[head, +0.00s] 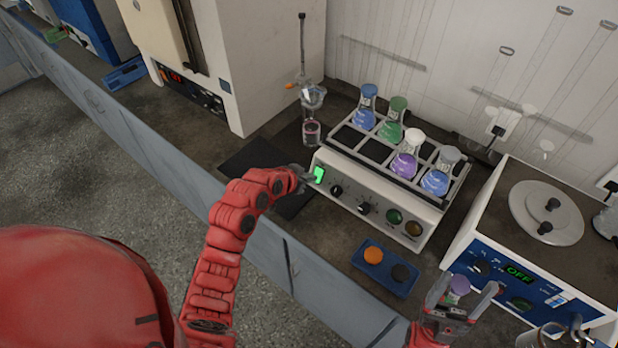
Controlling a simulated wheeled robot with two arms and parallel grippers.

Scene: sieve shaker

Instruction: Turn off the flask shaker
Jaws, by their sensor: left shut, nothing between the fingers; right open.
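The flask shaker (375,198) stands in the middle of the bench, with several coloured flasks in its top rack. Its front panel has a lit green switch (319,174) at the left end, then dark knobs and round buttons. My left gripper (306,175) is shut and empty, with its tips right beside the green switch. I cannot tell whether they touch it.
A blue tray (385,270) with an orange and a dark round piece lies in front of the shaker. A white and blue device (538,245) with an "OFF" display stands at right. A glass apparatus (311,112) stands behind left, beside a large beige cabinet (262,55).

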